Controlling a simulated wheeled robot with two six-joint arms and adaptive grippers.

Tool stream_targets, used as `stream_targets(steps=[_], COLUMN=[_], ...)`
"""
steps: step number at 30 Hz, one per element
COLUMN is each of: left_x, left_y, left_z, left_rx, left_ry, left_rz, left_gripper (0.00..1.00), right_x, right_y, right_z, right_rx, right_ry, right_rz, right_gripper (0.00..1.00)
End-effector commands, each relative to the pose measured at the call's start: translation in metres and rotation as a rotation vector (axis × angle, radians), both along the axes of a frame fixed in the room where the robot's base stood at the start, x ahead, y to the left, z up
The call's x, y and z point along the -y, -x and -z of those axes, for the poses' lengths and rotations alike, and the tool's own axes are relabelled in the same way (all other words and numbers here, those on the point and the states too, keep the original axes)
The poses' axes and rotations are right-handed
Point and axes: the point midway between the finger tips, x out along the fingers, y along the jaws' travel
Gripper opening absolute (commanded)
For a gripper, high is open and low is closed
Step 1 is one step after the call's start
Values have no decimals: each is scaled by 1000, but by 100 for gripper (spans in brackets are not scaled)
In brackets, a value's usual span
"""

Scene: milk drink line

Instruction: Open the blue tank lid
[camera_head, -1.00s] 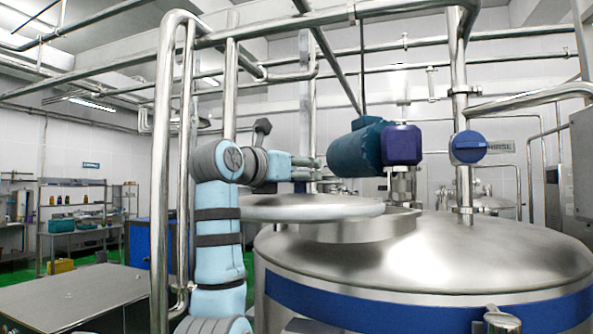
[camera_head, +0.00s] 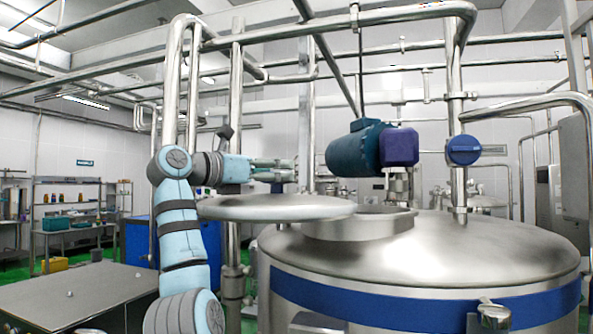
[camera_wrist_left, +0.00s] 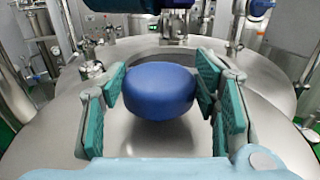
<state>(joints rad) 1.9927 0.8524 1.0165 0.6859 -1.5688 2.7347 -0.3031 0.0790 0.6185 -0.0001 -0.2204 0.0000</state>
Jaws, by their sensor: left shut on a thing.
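The steel tank (camera_head: 450,248) with a blue band (camera_head: 380,304) stands at the right in the head view. Its round, flat steel lid (camera_head: 255,208) hangs level to the left of the raised opening collar (camera_head: 360,226), overlapping only the collar's left part in this view. My left gripper (camera_head: 284,170) is above the lid. In the left wrist view its green-padded fingers are on both sides of a round blue knob (camera_wrist_left: 160,93) and shut on it. My right gripper is not in view.
A teal motor with a blue-purple end (camera_head: 372,147) sits above the collar, close right of my gripper. Vertical steel pipes (camera_head: 235,110) stand behind and beside my arm. A blue valve knob (camera_head: 463,150) is on a pipe at the right. A steel table (camera_head: 70,290) is at lower left.

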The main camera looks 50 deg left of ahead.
Motion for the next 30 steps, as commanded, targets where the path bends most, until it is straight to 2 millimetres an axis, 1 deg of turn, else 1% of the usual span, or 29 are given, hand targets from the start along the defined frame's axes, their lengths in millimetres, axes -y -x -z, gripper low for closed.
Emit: stream_targets(steps=[4, 5, 6, 8, 9, 17, 20, 23, 27, 30], left_x=[3, 3, 3, 4, 4, 3, 3, 3, 6, 8], left_y=[-4, -4, -5, -5, -5, -4, 3, 22, 62, 88], left_z=[3, 3, 3, 2, 2, 1, 1, 1, 1, 2], left_rx=[-8, -9, -9, -8, -7, -4, -2, -1, -2, -3], left_ry=[-2, -2, -2, -2, -2, -2, -2, -3, -4, -3], left_rz=[6, 7, 8, 8, 8, 6, 3, 1, 1, 2], left_gripper=[5, 60, 66, 76, 77, 77, 77, 77, 77, 77], right_x=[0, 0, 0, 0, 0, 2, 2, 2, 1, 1], right_y=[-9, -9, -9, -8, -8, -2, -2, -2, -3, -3], right_z=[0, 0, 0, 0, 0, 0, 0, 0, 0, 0], right_rx=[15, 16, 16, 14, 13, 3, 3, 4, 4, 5], right_ry=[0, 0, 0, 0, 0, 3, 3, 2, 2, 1], right_rz=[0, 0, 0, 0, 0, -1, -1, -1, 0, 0], right_gripper=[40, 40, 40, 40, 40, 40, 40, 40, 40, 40])
